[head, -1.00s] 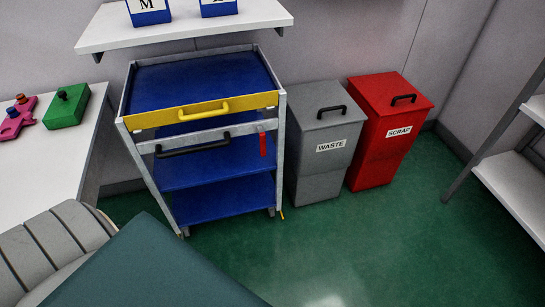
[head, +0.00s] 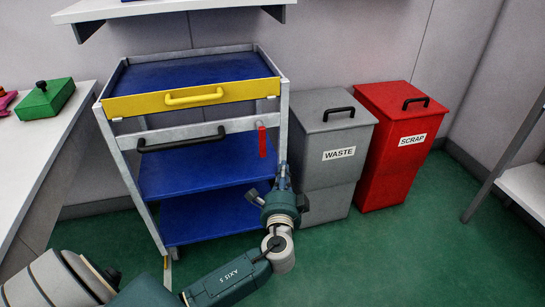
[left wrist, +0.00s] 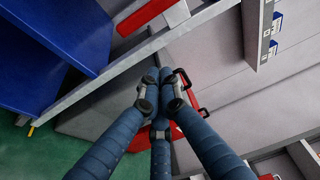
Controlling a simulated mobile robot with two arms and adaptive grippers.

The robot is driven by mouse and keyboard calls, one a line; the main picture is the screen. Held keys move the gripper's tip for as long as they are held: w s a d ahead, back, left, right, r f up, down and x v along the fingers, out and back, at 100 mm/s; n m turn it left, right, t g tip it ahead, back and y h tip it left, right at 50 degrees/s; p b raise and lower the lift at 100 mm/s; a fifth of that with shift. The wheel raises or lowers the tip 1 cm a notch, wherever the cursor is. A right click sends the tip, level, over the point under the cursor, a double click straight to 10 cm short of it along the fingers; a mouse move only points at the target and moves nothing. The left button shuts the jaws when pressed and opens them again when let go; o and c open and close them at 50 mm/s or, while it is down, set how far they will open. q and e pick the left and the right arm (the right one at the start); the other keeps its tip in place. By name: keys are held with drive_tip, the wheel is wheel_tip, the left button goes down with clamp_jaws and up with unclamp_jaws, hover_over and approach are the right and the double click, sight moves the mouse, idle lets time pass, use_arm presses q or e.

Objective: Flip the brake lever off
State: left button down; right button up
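The brake lever is a red upright handle (head: 262,140) near the right post of the blue-shelved cart (head: 203,132). In the left wrist view, a red part (left wrist: 152,15) at the top, beside the cart's diagonal grey frame, looks like the same lever. My left gripper (head: 283,168) points up in front of the cart's lower right corner, below the lever and apart from it in the picture. In the left wrist view its fingers (left wrist: 161,95) come close together at the tips, with nothing visibly held. My right gripper is not in view.
The cart has a yellow front bar with handle (head: 193,97) and a black handle (head: 181,140). A grey WASTE bin (head: 333,135) and a red SCRAP bin (head: 397,140) stand close on the right. A white table (head: 45,140) is at left. Green floor (head: 420,250) is free at right.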

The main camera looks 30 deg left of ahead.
sight(261, 138)
use_arm(q)
drive_tip(key=w+a, duration=0.5)
drive_tip(key=a, duration=0.2)
drive_tip(key=shift+w+a+b, duration=0.35)
drive_tip(key=shift+b, duration=0.05)
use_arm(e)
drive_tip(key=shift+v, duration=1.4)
use_arm(q)
drive_tip(key=shift+f, duration=0.1)
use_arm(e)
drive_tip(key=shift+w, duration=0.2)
use_arm(q)
drive_tip(key=shift+a, duration=0.15)
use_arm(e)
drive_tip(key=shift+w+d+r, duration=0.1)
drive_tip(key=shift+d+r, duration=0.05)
